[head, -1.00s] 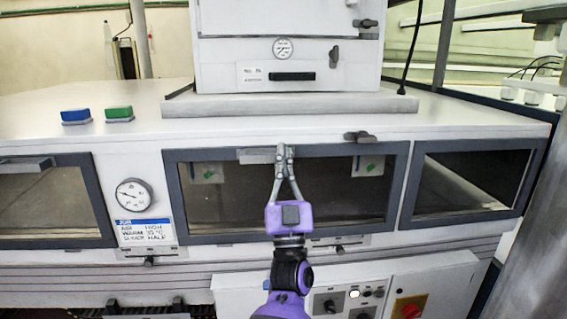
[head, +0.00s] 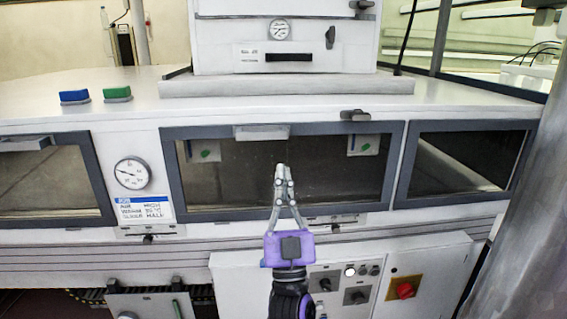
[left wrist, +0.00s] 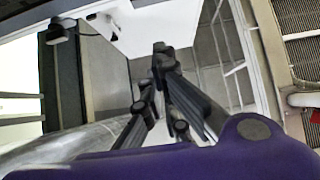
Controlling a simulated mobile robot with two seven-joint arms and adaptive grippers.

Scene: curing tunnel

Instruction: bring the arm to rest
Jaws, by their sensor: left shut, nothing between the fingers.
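My left gripper (head: 283,168) is purple with grey fingers and is in the middle of the head view. Its fingers are closed together with nothing between them, and it points upward. It appears in front of the middle window (head: 320,180) of the white tunnel, below the handle (head: 262,132) at the window's top edge. The fingers look apart from that handle. In the left wrist view the dark fingers (left wrist: 160,60) come together near the centre. My right gripper is not in view.
A control panel (head: 405,288) with a red knob is low on the right. A round gauge (head: 132,174) and a settings card (head: 145,208) are left of the window. Blue (head: 74,96) and green (head: 117,93) blocks sit on top. A grey post (head: 515,220) stands at right.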

